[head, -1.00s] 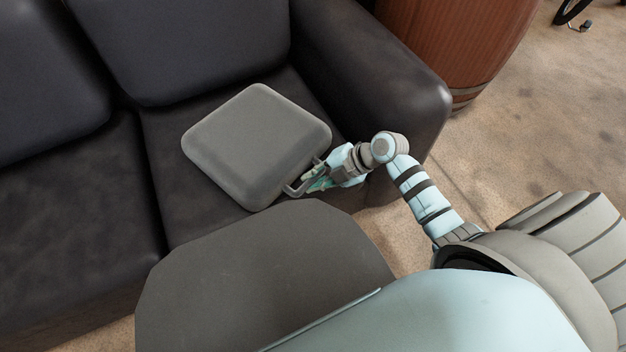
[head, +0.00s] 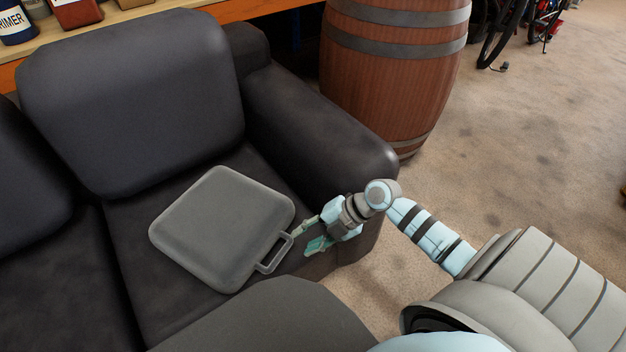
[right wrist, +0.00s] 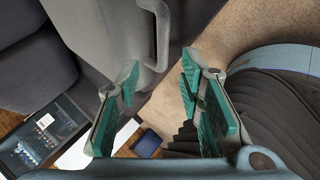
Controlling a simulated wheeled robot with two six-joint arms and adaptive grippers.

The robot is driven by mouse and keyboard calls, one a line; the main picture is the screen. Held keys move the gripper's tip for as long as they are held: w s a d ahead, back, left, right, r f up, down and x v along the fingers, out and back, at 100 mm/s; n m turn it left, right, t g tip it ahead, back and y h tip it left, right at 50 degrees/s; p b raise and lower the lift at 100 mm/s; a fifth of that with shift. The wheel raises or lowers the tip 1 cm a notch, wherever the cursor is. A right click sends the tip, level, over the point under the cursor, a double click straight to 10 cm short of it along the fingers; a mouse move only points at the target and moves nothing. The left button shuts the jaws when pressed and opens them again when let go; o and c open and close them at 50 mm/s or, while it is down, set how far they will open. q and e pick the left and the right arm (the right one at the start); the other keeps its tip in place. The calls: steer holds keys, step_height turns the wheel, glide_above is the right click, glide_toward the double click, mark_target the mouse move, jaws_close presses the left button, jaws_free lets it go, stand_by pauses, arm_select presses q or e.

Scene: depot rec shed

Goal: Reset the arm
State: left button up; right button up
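My right gripper (head: 308,233) is open and empty. It is beside the handle of a grey case (head: 222,227), just to the right of the handle and apart from it. The case lies flat on the seat of a dark sofa (head: 140,100), with its handle toward the lower right. In the right wrist view, the two green-padded fingers (right wrist: 160,88) stand apart with nothing between them, and the grey case (right wrist: 95,30) with its handle is above and to the left of them. My left gripper is not in view.
A wooden barrel (head: 390,80) stands behind the sofa's armrest (head: 325,130). A shelf with cans and boxes runs behind the sofa. A bicycle (head: 510,30) is at the far right. The floor (head: 510,170) to the right of the sofa is open.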

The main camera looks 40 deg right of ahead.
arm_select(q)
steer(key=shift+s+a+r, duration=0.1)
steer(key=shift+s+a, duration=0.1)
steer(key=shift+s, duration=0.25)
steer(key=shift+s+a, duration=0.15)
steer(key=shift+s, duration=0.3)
